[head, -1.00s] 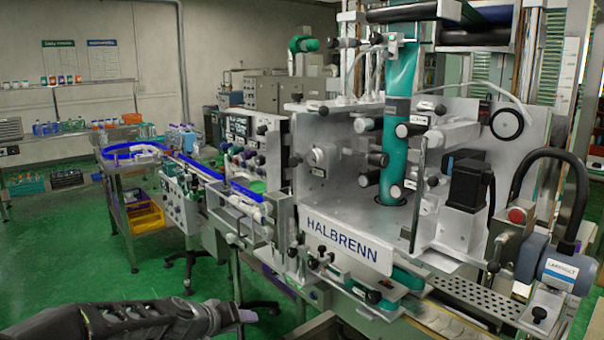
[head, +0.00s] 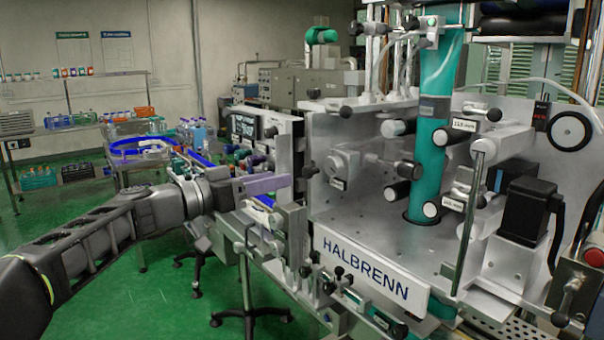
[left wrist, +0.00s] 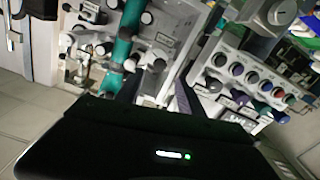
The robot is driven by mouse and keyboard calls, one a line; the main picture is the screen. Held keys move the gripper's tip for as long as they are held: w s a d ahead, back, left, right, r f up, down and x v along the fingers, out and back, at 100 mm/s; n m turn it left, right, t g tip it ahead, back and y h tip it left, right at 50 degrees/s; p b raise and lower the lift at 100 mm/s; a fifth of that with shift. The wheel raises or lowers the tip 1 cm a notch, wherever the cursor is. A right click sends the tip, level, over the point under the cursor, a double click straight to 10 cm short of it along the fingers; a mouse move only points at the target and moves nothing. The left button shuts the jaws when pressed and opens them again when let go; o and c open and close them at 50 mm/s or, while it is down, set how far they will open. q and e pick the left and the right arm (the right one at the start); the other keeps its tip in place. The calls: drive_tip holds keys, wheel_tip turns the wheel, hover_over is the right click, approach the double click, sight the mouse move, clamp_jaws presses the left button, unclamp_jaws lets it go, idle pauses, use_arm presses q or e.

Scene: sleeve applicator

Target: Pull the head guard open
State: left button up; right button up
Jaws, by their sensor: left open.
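The machine head, with the white HALBRENN plate (head: 372,272) at its front, fills the right half of the head view. A teal sleeve (head: 434,95) runs down through it. A thin upright metal bar with dark ends (head: 470,215) stands at its front; I cannot tell whether it is the guard's handle. No clear guard panel can be made out. My left gripper (head: 285,183) is raised at the left side of the head, by the control panels. Its fingers also show in the left wrist view (left wrist: 156,90), apart and empty, with the machine beyond. My right gripper is not seen.
A blue-edged conveyor (head: 263,200) and control panels lie left of the head, close to my left arm. A red button (head: 596,256) is at the far right. Shelves stand at the back left.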

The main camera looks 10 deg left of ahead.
sight(305, 172)
use_arm(q)
drive_tip(key=p+x, duration=0.3)
drive_tip(key=x, duration=0.4)
drive_tip(key=shift+w+d, duration=0.25)
drive_tip(key=shift+w, duration=0.05)
drive_tip(key=shift+c, duration=0.5)
clamp_jaws()
idle(0.8)
